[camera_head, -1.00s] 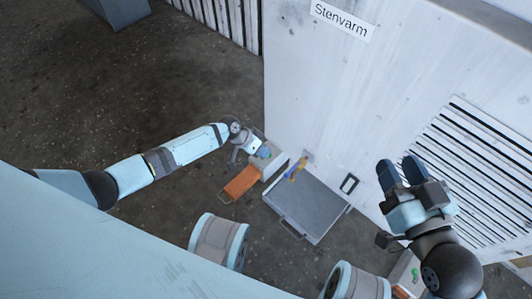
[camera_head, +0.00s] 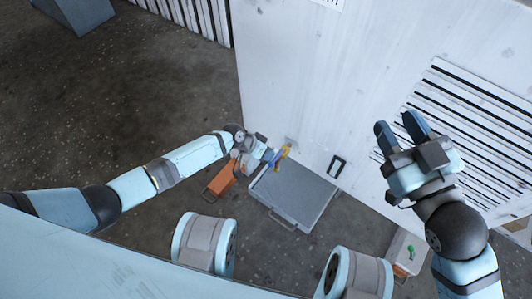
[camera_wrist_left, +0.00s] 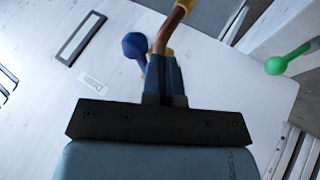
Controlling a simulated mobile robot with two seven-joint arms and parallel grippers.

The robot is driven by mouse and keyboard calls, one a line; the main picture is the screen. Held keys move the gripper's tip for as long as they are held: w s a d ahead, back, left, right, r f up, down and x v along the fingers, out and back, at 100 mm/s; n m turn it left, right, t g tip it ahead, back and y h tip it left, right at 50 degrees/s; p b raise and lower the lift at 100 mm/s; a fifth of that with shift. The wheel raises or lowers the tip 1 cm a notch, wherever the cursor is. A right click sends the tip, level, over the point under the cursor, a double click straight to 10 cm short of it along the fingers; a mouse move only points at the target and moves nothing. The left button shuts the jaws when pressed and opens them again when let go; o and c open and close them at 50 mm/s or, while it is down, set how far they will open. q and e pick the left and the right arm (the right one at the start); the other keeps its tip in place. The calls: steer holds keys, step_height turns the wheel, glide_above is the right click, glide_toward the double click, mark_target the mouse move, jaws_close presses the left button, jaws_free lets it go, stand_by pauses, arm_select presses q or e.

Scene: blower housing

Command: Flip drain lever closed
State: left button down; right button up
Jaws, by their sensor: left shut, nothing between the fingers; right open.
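The blue lever (camera_wrist_left: 136,46) with a rounded end shows in the left wrist view, beside a copper-coloured pipe (camera_wrist_left: 168,30) with yellow parts. A small label (camera_wrist_left: 90,80), which seems to read "Drain", is on the white panel near the lever. My left gripper (camera_wrist_left: 164,62) is shut with nothing in it, its tips close to the lever and pipe; whether they touch I cannot tell. In the head view this gripper (camera_head: 272,158) is low at the housing wall, left of the yellow part (camera_head: 284,152). My right gripper (camera_head: 402,130) is open and empty before the louvred panel.
A grey tray (camera_head: 293,196) lies below the yellow part. An orange box (camera_head: 220,180) is under my left wrist. The white housing (camera_head: 310,80) has a dark-framed slot (camera_head: 337,167) and louvres (camera_head: 475,125). A green knob (camera_wrist_left: 290,58) is at right in the wrist view. Floor at left is clear.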

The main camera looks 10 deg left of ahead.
arm_select(q)
steer(key=shift+r, duration=0.1)
arm_select(e)
steer(key=shift+w, duration=0.1)
arm_select(q)
steer(key=shift+s+d+n+t+p, duration=0.2)
steer(key=shift+n+t+p, duration=0.4)
steer(key=shift+n+p, duration=0.7)
arm_select(e)
steer(key=shift+s+a+f+m+g+p, duration=0.1)
steer(key=shift+s+a+m+g+p, duration=0.35)
steer(key=shift+m, duration=0.55)
